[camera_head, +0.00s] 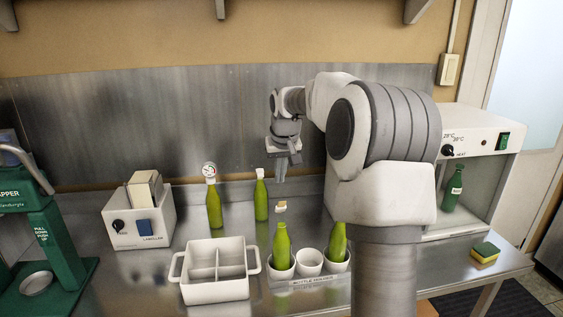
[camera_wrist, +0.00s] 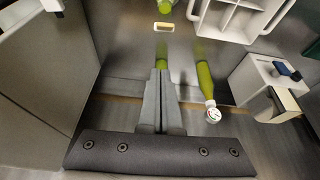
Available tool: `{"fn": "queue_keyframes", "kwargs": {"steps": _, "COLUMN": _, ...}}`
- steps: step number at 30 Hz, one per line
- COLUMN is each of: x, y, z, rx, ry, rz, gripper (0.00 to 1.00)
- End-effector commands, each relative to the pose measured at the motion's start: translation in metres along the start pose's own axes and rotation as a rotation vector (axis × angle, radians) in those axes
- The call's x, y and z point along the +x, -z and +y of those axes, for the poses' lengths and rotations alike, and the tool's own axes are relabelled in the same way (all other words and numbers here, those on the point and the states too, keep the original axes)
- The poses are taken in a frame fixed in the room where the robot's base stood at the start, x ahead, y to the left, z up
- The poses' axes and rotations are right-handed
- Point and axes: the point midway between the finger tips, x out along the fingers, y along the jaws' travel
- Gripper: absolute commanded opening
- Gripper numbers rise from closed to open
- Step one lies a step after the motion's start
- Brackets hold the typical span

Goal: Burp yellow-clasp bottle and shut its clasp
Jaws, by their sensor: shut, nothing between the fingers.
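A green bottle (camera_head: 282,246) stands in the left cup of the bottle holder. A small pale and yellowish piece, likely its clasp and stopper (camera_head: 281,207), shows just above its mouth; I cannot tell whether it is seated. In the wrist view a yellow clasp piece (camera_wrist: 164,27) lies near the end of a green bottle (camera_wrist: 165,6). My gripper (camera_head: 282,176) is shut and empty, pointing down above and behind that bottle, apart from it. Its fingers also show in the wrist view (camera_wrist: 160,75).
A second bottle (camera_head: 338,243) stands in the right cup, its top hidden by my arm; the middle cup (camera_head: 309,263) is empty. A gauge-capped bottle (camera_head: 214,205) and a white-topped bottle (camera_head: 261,203) stand behind. A divided crate (camera_head: 215,292), labeller (camera_head: 140,230) and heater cabinet (camera_head: 490,130) flank them.

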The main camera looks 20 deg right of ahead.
Motion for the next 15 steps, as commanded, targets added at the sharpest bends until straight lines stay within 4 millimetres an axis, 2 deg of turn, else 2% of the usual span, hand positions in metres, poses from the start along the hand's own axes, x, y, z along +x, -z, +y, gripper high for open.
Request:
{"fn": "queue_keyframes", "kwargs": {"steps": 2, "x": 0.019, "y": -0.001, "z": 0.0, "rx": -0.001, "ry": 0.001, "rz": -0.005, "gripper": 0.0}}
{"fn": "queue_keyframes", "kwargs": {"steps": 9, "x": 0.022, "y": -0.027, "z": 0.001, "rx": 0.001, "ry": -0.001, "rz": -0.001, "gripper": 0.0}}
{"fn": "queue_keyframes", "kwargs": {"steps": 15, "x": 0.025, "y": -0.037, "z": 0.0, "rx": 0.001, "ry": 0.0, "rz": 0.0, "gripper": 0.0}}
